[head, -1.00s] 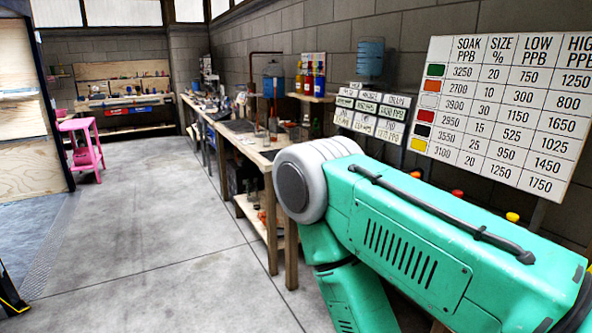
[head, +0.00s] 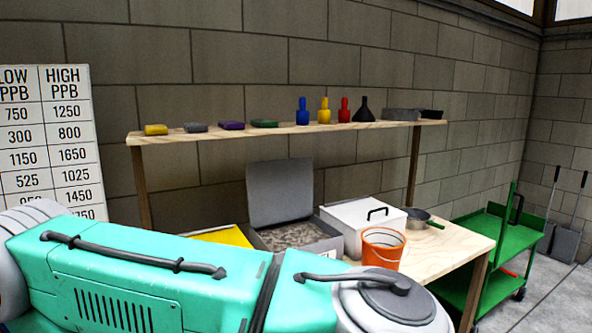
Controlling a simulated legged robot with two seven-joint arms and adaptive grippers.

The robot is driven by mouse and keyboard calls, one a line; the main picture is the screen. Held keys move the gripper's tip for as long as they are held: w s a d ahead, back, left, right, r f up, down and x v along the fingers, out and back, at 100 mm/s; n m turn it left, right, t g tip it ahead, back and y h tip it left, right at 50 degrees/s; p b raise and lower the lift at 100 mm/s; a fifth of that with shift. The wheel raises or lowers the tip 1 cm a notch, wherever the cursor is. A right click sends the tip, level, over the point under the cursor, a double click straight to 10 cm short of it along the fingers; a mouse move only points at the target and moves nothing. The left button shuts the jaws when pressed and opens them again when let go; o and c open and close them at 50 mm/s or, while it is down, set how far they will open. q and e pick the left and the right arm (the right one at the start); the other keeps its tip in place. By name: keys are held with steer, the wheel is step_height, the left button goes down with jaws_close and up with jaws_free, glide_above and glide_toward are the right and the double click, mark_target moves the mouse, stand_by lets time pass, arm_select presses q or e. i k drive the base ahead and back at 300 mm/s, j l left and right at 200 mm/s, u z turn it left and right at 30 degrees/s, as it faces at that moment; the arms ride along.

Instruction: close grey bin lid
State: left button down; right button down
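The grey bin (head: 299,237) stands on the wooden workbench with its grey lid (head: 280,191) raised upright at the back. Grey granular-looking material shows inside it. Its front is partly hidden behind a teal arm of mine that crosses the lower part of the head view. Neither of my grippers shows in this view.
A yellow bin (head: 222,236) is left of the grey bin. A white lidded box (head: 349,220), an orange bucket (head: 383,247) and a metal pan (head: 418,217) are to its right. A shelf (head: 290,134) with bottles and blocks runs above. A green cart (head: 497,255) stands right.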

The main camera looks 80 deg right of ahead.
mark_target(279, 191)
steer(key=z, duration=2.2)
